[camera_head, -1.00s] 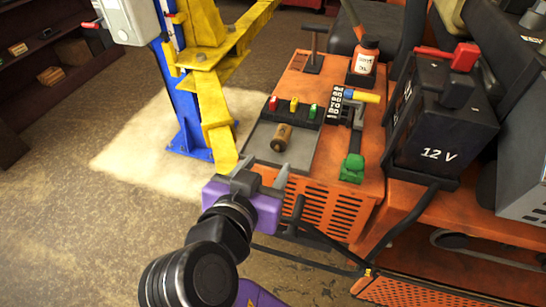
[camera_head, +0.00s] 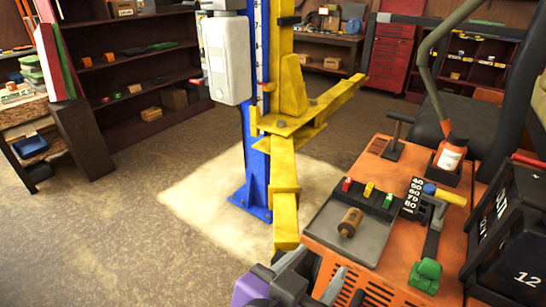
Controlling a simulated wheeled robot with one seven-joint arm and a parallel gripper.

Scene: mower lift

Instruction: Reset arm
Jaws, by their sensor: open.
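My gripper (camera_head: 309,279) shows at the bottom of the head view, low in front of the orange mower (camera_head: 395,248). Its two grey fingers are spread apart with nothing seen between them. Part of its purple body is cut off by the bottom edge. A small brown cylinder (camera_head: 350,222) lies in the grey tray (camera_head: 368,243) on the mower, beyond my fingers and apart from them.
A blue post (camera_head: 257,165) with a yellow lift arm (camera_head: 284,180) stands left of the mower. A black 12 V battery (camera_head: 508,240) is at the right. Shelves (camera_head: 140,67) and a red cabinet (camera_head: 390,55) stand behind. The floor at left is clear.

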